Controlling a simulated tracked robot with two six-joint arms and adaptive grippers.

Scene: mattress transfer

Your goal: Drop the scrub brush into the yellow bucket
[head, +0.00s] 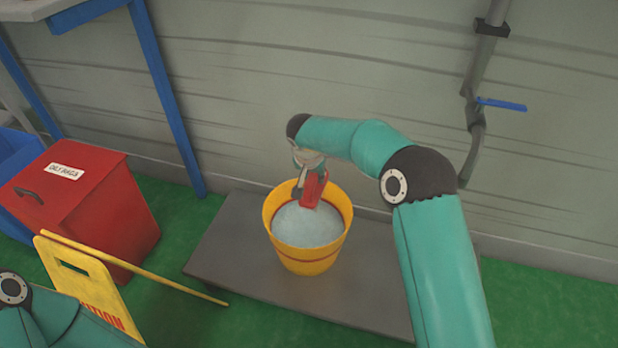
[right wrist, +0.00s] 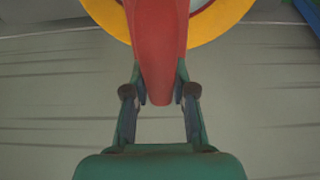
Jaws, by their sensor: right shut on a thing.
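The yellow bucket (head: 318,262) stands upright on a low grey platform, with pale bluish contents inside. The scrub brush (head: 313,190), a red piece in view, is over the bucket's mouth near its back rim. My right gripper (head: 308,178) is shut on it. In the right wrist view, the red brush (right wrist: 157,50) sits between the two fingers of my right gripper (right wrist: 160,92), and the bucket's yellow rim (right wrist: 228,18) shows behind it. The bristles cannot be made out. My left gripper is outside the frames; only part of the left arm shows at lower left.
The grey platform (head: 235,240) lies on a green floor. A red lidded bin (head: 90,195), a blue bin (head: 20,150), a yellow caution sign (head: 85,285) and a yellow pole (head: 150,275) are at left. A wall pipe with a blue-handled valve (head: 500,104) is at right.

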